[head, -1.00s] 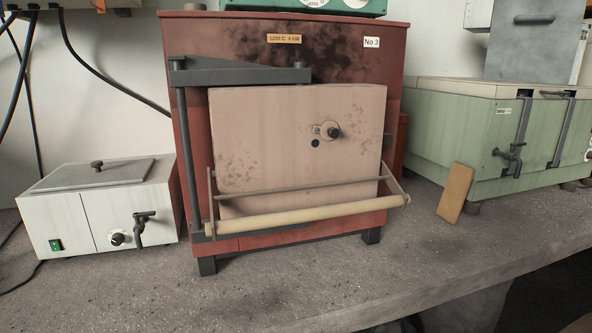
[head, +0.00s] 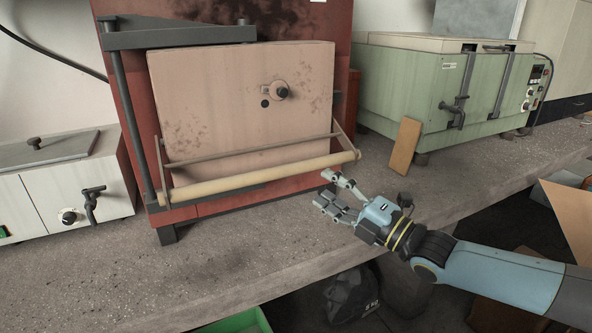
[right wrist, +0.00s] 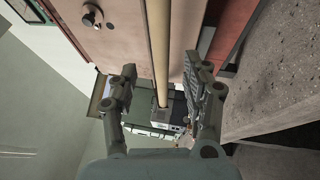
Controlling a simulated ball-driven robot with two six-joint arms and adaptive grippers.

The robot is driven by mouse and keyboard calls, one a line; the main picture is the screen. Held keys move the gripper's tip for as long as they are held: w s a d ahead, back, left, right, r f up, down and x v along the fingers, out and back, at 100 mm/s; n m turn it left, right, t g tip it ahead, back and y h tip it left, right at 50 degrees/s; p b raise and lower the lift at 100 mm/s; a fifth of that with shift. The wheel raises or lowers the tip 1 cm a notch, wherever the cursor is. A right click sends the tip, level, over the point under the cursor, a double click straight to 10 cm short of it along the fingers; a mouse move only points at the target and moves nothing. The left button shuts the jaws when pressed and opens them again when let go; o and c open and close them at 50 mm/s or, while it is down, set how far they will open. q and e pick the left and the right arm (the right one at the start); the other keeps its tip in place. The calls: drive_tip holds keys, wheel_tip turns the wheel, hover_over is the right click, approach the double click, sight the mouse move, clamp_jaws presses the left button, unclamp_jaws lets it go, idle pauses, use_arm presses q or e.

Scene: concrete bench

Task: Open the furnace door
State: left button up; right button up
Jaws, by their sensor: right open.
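The red furnace (head: 250,18) stands on the bench with its pale pink door (head: 210,95) across the front, held by a dark hinge arm at the upper left. The door looks shut. A cream handle bar (head: 250,176) runs across the door's lower front on metal brackets. My right gripper (head: 323,189) is open and empty, just below and in front of the bar's right end. In the right wrist view the bar (right wrist: 158,40) runs lengthwise between the two spread fingers of the gripper (right wrist: 160,70), seemingly beyond them. My left gripper is not in view.
A tan plate (head: 405,146) leans against a green box furnace (head: 415,85) at the right. A white lidded unit (head: 60,185) stands at the left. The bench top (head: 220,245) before the furnace is clear. Its front edge drops to a dark floor with a black bag (head: 350,295).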

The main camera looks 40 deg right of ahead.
sight(301, 172)
drive_tip(key=x, duration=0.9)
drive_tip(key=shift+w+f+b, duration=0.1)
drive_tip(key=shift+w+b, duration=0.1)
drive_tip(key=shift+b, duration=0.2)
clamp_jaws()
